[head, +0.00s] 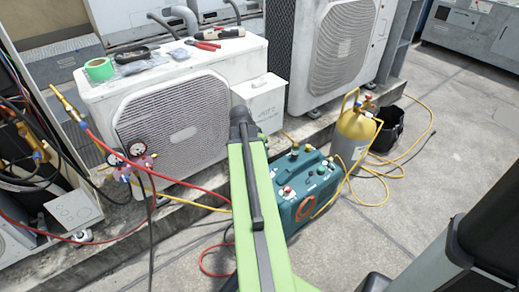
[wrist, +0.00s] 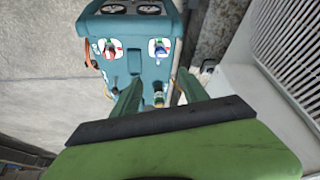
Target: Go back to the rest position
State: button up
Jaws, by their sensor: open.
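My green arm reaches forward in the head view, and its far end hides my gripper there. In the wrist view my gripper (wrist: 159,78) is open, its two green fingers apart. In the head view the teal machine (head: 305,195) stands on the ground just right of my arm.
A white condenser (head: 185,140) stands behind with green tape (head: 99,69) and tools on top. A gauge manifold (head: 130,165) with red and yellow hoses hangs at left. A yellow-topped cylinder (head: 355,135) and black bucket (head: 389,131) stand right. Open paving (head: 450,130) lies further right.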

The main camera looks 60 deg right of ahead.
dwell(0.3)
jog(key=w+a+n+t+y, duration=0.1)
jog(key=w+a+n, duration=0.2)
jog(key=w+a, duration=0.75)
jog(key=w+a+n+t, duration=0.1)
jog(key=w+a+n, duration=0.2)
jog(key=w+a, duration=0.75)
jog(key=s+a+f+n+g+y, duration=0.15)
jog(key=a+n, duration=0.25)
jog(key=a, duration=0.6)
jog(key=s+a+n+y, duration=0.1)
jog(key=s+a+n, duration=0.25)
jog(key=a, duration=0.65)
jog(key=s+a+n+y, duration=0.1)
jog(key=a+n, duration=0.4)
jog(key=a, duration=0.5)
notch_tip(320, 180, up, 37)
jog(key=p, duration=3.7)
jog(key=shift+f, duration=0.15)
